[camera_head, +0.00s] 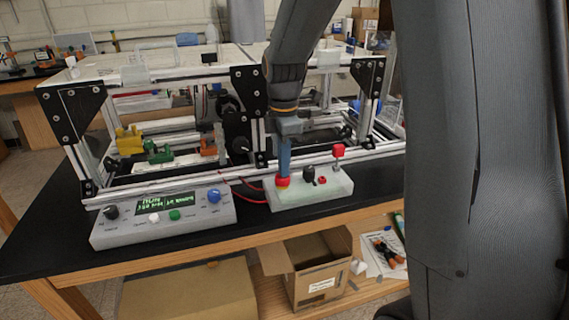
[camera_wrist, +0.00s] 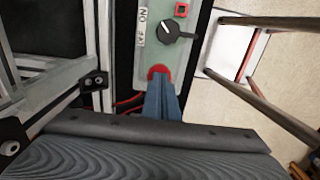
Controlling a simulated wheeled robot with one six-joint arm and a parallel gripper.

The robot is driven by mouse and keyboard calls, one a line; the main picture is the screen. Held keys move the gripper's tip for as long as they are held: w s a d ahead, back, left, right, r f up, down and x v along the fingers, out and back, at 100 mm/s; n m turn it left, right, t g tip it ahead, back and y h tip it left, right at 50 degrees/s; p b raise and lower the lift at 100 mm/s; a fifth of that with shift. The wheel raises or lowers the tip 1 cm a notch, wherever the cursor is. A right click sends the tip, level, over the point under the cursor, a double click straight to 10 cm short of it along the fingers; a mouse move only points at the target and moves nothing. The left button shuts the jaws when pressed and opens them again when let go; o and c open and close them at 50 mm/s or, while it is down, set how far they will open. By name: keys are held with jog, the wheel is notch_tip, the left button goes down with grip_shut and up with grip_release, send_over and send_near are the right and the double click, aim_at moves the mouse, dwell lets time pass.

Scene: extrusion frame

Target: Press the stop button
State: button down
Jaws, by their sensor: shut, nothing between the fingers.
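The red round stop button (camera_head: 283,182) sits at the left end of a pale control box (camera_head: 325,192) on the black bench. In the wrist view the same red button (camera_wrist: 157,70) shows just beyond the fingertips. My gripper (camera_head: 284,174) is shut and empty, its blue fingers pointing down at the button. In the wrist view the tips of my gripper (camera_wrist: 161,82) overlap the button's near edge. They look to be at its top. I cannot tell whether the button is pushed in.
A black knob (camera_head: 309,174), a small red switch (camera_head: 322,180) and a red block on a post (camera_head: 338,151) stand to the right on the box. A display panel (camera_head: 165,215) lies left. The extrusion frame (camera_head: 250,120) rises close behind.

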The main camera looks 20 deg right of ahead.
jog(key=shift+s+f, duration=0.1)
jog(key=shift+f, duration=0.8)
jog(key=shift+s+f, duration=0.25)
jog(key=shift+s, duration=0.05)
jog(key=shift+r, duration=0.1)
jog(key=shift+w+r+p, duration=0.2)
jog(key=shift+r+p, duration=0.35)
notch_tip(320, 180, up, 14)
jog(key=shift+w, duration=0.2)
jog(key=s+f+m+t, duration=0.1)
jog(key=s+f+m, duration=1.5)
jog(key=s+m, duration=0.2)
jog(key=shift+f, duration=0.2)
